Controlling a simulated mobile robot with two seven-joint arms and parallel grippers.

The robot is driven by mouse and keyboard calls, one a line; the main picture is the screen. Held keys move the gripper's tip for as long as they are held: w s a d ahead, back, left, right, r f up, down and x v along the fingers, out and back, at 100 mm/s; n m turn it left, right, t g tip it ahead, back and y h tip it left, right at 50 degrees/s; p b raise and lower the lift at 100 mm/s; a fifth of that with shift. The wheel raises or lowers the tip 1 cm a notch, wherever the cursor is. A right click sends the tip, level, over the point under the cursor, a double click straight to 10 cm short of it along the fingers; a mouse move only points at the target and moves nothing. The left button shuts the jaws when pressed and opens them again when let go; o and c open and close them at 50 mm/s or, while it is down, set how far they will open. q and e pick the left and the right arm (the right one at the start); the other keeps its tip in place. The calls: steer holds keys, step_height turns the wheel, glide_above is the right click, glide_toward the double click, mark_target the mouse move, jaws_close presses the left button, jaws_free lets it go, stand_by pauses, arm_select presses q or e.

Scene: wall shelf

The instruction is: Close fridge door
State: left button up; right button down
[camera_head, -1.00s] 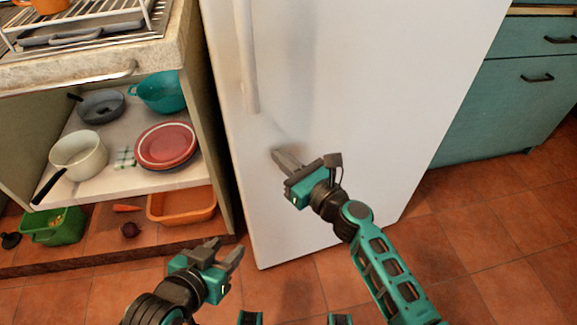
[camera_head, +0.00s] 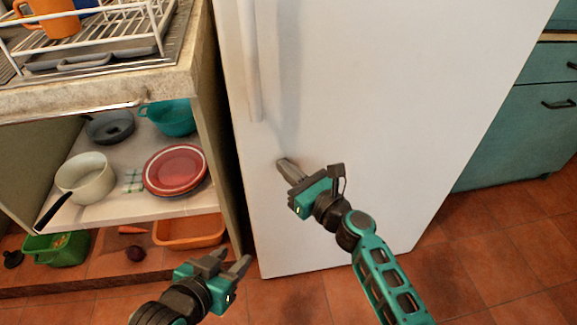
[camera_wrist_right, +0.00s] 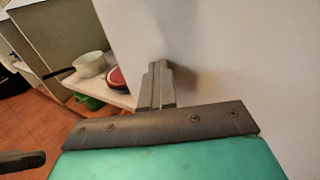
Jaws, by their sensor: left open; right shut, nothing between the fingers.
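The white fridge door (camera_head: 400,100) fills the middle of the head view, with its vertical handle (camera_head: 251,70) near its left edge. The door looks closed or nearly so; I cannot tell if a gap is left. My right gripper (camera_head: 282,163) is shut and empty, its fingertips at the door's face below the handle. In the right wrist view the shut fingers (camera_wrist_right: 157,75) point at the white door surface (camera_wrist_right: 230,60), touching or very close. My left gripper (camera_head: 236,261) is open and empty, low in front of the open shelf unit, left of the door.
Left of the fridge, an open shelf unit holds a white pot (camera_head: 85,178), red plates (camera_head: 175,169), a teal colander (camera_head: 172,117) and an orange tub (camera_head: 190,231). A dish rack (camera_head: 95,40) stands above. A teal cabinet (camera_head: 525,130) is at right. Tiled floor lies in front.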

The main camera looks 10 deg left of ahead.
arm_select(q)
steer(key=shift+f, duration=0.15)
arm_select(e)
steer(key=shift+w+a+r, duration=0.15)
steer(key=shift+w+r, duration=0.25)
steer(key=shift+w, duration=0.05)
arm_select(q)
steer(key=shift+a, duration=0.1)
steer(key=shift+a+r+p, duration=0.25)
steer(key=shift+a+p, duration=0.2)
steer(key=shift+p, duration=0.65)
arm_select(e)
steer(key=v, duration=1.3)
steer(key=shift+s+f, duration=0.35)
steer(key=shift+s, duration=0.1)
